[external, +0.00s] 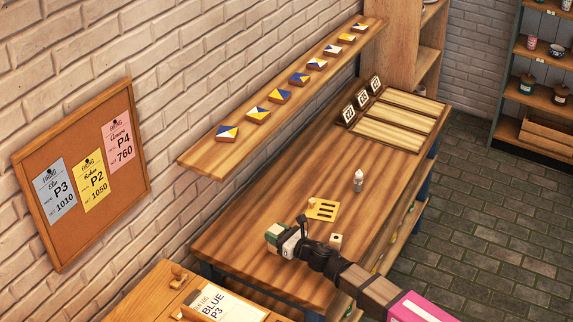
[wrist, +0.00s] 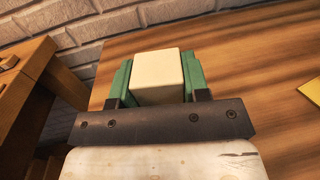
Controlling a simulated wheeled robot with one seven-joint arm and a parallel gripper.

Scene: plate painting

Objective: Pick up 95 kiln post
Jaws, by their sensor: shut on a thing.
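My gripper (wrist: 157,82) is shut on a cream block, which looks like a kiln post (wrist: 158,72). The post sits between the two green fingers, and no number shows on its visible faces. In the external view my gripper (external: 281,238) is over the near left part of the wooden table (external: 262,215). A second small cream block (external: 335,240) with a dark spot stands on the table to the right of my gripper. I cannot tell how high the held post is above the table.
A wall shelf (external: 200,163) holds several painted tiles. Another desk (external: 160,295) is at the lower left.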

